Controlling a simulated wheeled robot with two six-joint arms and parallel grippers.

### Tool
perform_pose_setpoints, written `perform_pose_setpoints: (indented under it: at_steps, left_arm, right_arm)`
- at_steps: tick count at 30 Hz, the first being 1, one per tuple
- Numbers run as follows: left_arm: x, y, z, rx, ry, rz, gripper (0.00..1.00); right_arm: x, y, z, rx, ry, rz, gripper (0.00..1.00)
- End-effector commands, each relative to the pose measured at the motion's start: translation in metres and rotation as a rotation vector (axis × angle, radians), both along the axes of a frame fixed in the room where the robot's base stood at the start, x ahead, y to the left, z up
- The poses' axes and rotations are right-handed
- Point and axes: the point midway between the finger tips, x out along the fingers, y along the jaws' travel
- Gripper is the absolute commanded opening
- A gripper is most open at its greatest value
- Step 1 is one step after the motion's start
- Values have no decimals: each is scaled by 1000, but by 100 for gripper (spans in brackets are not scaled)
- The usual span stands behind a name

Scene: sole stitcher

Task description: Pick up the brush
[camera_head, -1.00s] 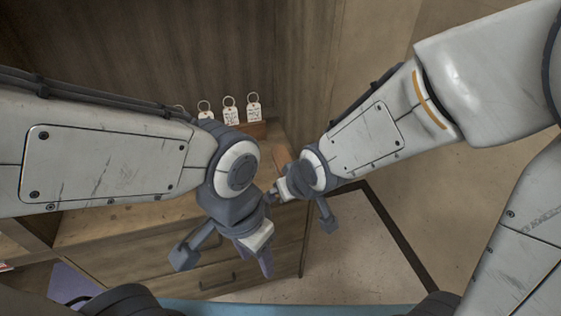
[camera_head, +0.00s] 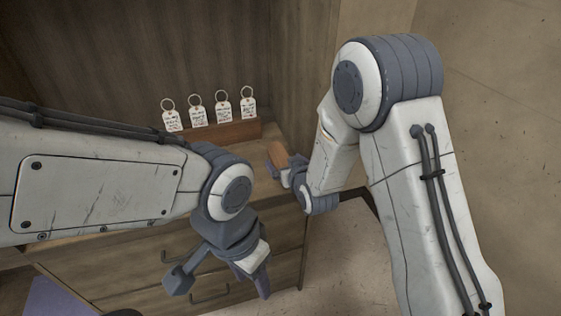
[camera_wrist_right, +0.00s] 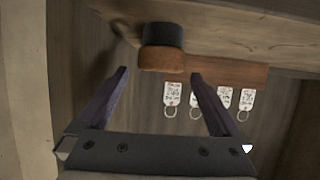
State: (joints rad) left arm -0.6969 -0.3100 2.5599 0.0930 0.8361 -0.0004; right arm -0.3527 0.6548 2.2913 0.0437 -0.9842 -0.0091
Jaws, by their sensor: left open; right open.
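A small brush with a brown wooden body and a dark band, which looks like its bristles, shows in the right wrist view (camera_wrist_right: 162,50). It stands just beyond and roughly centred between the fingertips of my open, empty right gripper (camera_wrist_right: 159,76). In the head view the brush's wooden top (camera_head: 277,154) shows at the right end of the worktop, beside my right gripper (camera_head: 284,176), which my own arm partly covers. I cannot tell whether a finger touches it. My left gripper (camera_head: 222,278) is open and empty, in front of the drawers.
A low wooden rack (camera_head: 225,134) holding several white key tags (camera_head: 222,110) stands behind the brush, close to it. The wooden back wall (camera_head: 130,50) and a side panel (camera_head: 305,70) enclose the worktop. Drawers (camera_head: 205,265) lie below. Open floor shows at the lower right.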

Motion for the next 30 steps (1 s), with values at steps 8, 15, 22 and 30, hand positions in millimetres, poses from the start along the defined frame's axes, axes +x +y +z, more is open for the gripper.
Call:
perform_pose_setpoints:
  at_steps: [8, 15, 22, 30]
  left_arm:
    - [0, 0, 3, 0, 0, 0, 50]
    - [0, 0, 3, 0, 0, 0, 50]
    - [0, 0, 3, 0, 0, 0, 50]
    - [0, 0, 3, 0, 0, 0, 50]
  right_arm:
    - [30, 9, -14, 0, 1, 0, 100]
    - [47, 14, -21, -1, 2, 1, 100]
    - [47, 15, -21, -1, 2, 1, 81]
    - [47, 15, -21, 0, 0, 1, 8]
